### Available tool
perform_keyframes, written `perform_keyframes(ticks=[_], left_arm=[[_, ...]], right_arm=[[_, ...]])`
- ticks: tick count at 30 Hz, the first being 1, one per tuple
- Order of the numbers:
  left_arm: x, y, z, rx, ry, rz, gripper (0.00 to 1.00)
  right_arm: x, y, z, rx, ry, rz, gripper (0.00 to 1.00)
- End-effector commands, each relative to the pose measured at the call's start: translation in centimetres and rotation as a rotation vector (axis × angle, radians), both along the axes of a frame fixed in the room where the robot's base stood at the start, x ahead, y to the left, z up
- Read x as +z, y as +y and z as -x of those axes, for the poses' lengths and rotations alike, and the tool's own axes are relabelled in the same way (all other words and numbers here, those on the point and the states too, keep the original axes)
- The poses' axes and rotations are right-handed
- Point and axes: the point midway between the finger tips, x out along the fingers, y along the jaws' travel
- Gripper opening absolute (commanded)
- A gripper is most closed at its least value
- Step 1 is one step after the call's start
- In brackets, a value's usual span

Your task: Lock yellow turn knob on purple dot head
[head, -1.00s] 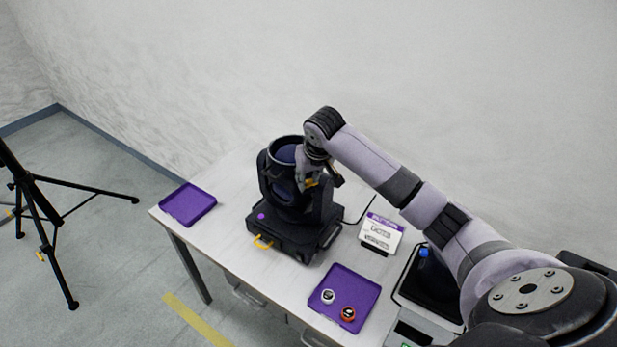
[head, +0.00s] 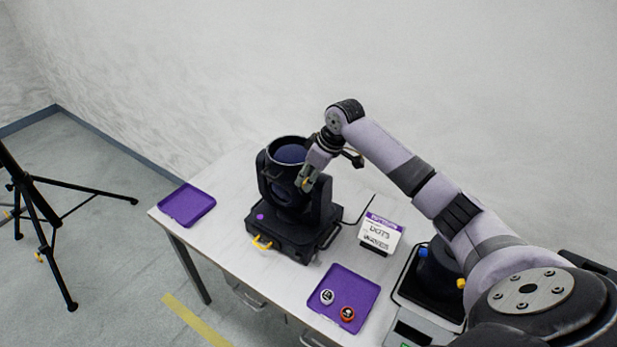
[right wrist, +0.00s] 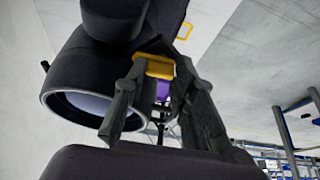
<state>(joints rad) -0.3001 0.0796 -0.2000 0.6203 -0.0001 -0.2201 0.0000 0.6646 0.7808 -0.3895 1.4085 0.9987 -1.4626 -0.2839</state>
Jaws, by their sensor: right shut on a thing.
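The purple dot head is a black moving-head light (head: 290,225) on the table, with a purple dot (head: 260,217) on its base. Its round barrel opens upward. The yellow turn knob (head: 305,182) sits on the side of the head, partly hidden by my right gripper (head: 306,184). In the right wrist view, the yellow turn knob (right wrist: 157,67) lies between the fingertips of my right gripper (right wrist: 160,70), which is shut on it. The lens barrel (right wrist: 85,90) is just left of the fingers. My left gripper is not in view.
An empty purple tray (head: 187,204) lies at the table's left. Another purple tray (head: 343,290) holds a white-topped and a red round piece. A small sign (head: 381,232) stands right of the head. A black device with a blue knob (head: 424,252) is at the right.

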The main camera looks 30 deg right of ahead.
Motion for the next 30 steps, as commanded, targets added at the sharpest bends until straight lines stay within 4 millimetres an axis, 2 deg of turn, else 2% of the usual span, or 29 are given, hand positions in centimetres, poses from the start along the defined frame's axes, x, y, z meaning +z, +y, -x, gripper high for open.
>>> perform_keyframes(ticks=[18,30], left_arm=[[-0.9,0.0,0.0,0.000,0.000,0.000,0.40],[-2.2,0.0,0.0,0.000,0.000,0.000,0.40]], right_arm=[[0.1,-0.4,-0.6,0.575,-0.006,-0.001,0.00],[0.1,-0.5,-0.7,0.835,-0.007,0.002,0.00]])
